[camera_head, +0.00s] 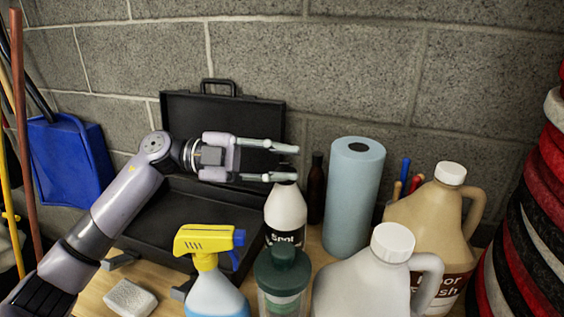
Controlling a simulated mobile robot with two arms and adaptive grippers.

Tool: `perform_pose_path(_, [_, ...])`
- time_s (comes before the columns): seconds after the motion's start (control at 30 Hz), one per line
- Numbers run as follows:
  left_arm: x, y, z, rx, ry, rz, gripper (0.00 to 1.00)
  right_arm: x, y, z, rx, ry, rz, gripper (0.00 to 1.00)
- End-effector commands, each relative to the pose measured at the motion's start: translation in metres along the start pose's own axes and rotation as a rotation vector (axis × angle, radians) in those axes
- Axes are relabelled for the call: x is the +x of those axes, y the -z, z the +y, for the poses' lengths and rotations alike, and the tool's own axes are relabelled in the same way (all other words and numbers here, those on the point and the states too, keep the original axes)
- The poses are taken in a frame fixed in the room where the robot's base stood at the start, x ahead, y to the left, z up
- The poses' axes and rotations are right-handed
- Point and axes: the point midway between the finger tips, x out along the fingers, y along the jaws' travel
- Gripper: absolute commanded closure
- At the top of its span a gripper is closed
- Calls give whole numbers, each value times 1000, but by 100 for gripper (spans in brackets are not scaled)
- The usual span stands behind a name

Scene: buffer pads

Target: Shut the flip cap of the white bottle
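The white bottle (286,214) stands upright near the middle of the table, with a black label partly reading "Spot". My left gripper (290,163) reaches in from the left, just above the bottle's top. My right gripper is not in view.
An open black case (219,107) lies behind my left arm. A spray bottle (207,262), a green-lidded container (283,268) and a white jug (362,285) stand in front. A blue roll (350,205), dark bottle (316,190) and beige jug (428,212) stand right. A pale block (130,299) lies front left.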

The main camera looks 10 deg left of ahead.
Motion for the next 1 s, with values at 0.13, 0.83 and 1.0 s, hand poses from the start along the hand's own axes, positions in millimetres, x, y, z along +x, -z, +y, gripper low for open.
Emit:
perform_pose_path(0.13, [-2,0,0,0,1,-1,75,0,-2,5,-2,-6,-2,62])
perform_pose_path(0.83, [-116,0,0,-1,1,-1,75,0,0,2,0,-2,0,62])
perform_pose_path(1.0, [-121,0,0,0,0,0,75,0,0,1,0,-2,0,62])
